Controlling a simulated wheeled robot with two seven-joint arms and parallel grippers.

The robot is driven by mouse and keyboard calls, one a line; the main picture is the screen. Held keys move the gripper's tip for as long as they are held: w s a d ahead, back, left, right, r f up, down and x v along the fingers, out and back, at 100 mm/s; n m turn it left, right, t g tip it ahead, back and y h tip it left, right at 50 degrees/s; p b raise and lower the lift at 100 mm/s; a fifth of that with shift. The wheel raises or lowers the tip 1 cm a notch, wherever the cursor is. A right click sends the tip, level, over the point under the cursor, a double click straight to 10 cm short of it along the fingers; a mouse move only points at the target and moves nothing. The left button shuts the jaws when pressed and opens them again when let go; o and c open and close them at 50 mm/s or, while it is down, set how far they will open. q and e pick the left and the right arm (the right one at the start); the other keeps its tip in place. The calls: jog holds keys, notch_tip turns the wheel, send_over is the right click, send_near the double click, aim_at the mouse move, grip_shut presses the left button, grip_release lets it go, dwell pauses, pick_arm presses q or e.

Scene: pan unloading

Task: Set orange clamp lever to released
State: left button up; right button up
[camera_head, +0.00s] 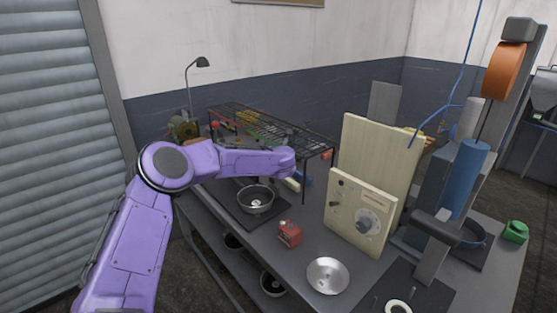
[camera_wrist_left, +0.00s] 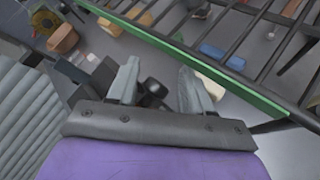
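I cannot make out an orange clamp lever for certain. A large orange rounded part (camera_head: 503,70) sits high on the machine column at the right of the head view. A small orange-tan block (camera_wrist_left: 63,39) shows at the upper left of the left wrist view. My left gripper (camera_wrist_left: 157,78) has its two grey fingers apart. A dark knob-like shape (camera_wrist_left: 153,88) shows between them; I cannot tell whether it touches either finger. In the head view my purple left arm reaches over the bench beside the wire rack, and its fingers are hidden. My right gripper is in neither view.
The wire rack (camera_head: 270,129) stands over the bench; its green edge (camera_wrist_left: 225,68) runs close beside the fingers.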

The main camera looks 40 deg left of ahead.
pick_arm(q)
jog(key=shift+d, duration=0.1)
jog(key=b+v, duration=0.3)
jog(key=v, duration=0.7)
jog(key=shift+s+r, duration=0.1)
jog(key=shift+s, duration=0.05)
jog(key=shift+d, duration=0.1)
